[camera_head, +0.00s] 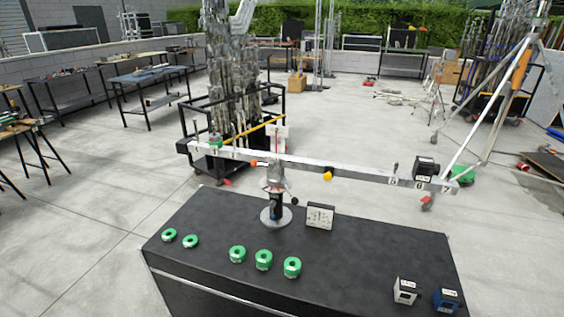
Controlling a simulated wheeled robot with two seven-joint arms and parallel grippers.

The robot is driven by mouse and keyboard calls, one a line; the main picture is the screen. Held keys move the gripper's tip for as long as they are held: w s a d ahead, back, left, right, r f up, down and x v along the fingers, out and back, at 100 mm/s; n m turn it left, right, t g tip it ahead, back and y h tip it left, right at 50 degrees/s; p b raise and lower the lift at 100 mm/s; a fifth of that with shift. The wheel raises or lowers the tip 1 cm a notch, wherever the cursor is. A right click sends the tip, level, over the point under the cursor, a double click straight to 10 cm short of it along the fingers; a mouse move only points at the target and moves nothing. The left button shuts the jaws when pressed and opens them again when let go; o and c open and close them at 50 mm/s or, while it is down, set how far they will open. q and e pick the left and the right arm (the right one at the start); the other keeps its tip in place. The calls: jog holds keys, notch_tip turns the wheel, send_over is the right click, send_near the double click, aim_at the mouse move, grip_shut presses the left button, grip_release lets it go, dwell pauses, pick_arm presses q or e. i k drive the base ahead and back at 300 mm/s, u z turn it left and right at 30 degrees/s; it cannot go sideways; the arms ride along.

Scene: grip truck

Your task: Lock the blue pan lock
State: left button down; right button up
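A long silver beam (330,168) rests across a pivot head (275,177) on a round silver base (276,216), which stands on the black tabletop (215,215). The beam tilts down toward the right. A dark blue part (276,204) shows on the post below the head. I cannot tell whether it is the pan lock, or whether a lock there is set. A small orange knob (327,176) hangs under the beam, right of the head. Neither of my grippers is in view.
Several green rings (237,254) lie on the tabletop's left and front. A white box (405,291) and a blue box (447,299) sit at its right front corner. A black block (425,166) sits on the beam's right end. A loaded cart (235,105) stands behind.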

aim_at(273, 203)
jog(key=z, duration=1.5)
jog(key=i, duration=0.6)
jog(key=u, duration=1.25)
